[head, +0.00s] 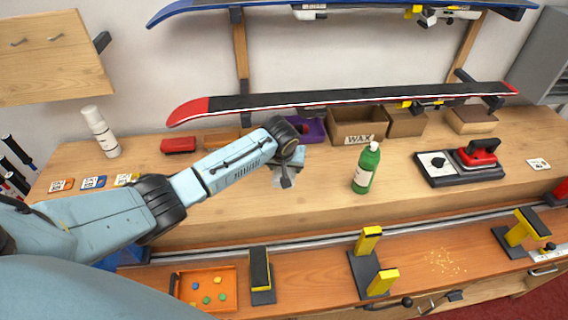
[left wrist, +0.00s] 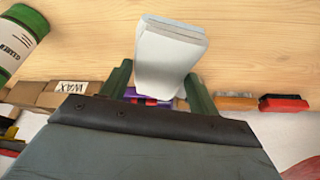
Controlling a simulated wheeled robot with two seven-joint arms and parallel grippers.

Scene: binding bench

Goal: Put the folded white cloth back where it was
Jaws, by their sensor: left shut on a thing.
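My left gripper (head: 287,172) is over the back bench top (head: 225,207), left of the green bottle (head: 366,168). It is shut on the folded white cloth (left wrist: 168,55), which sticks out between the two dark green fingers in the left wrist view. In the head view only a pale piece of the cloth (head: 277,178) shows beside the gripper; the rest is hidden. I cannot tell whether the cloth touches the bench top. My right gripper is in neither view.
Behind the gripper stand a purple bin (head: 313,131) and a cardboard box marked WAX (head: 358,128). A red-and-black ski (head: 340,97) hangs above them. A waxing iron on its base (head: 459,163) is at right, a white spray bottle (head: 101,132) at left.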

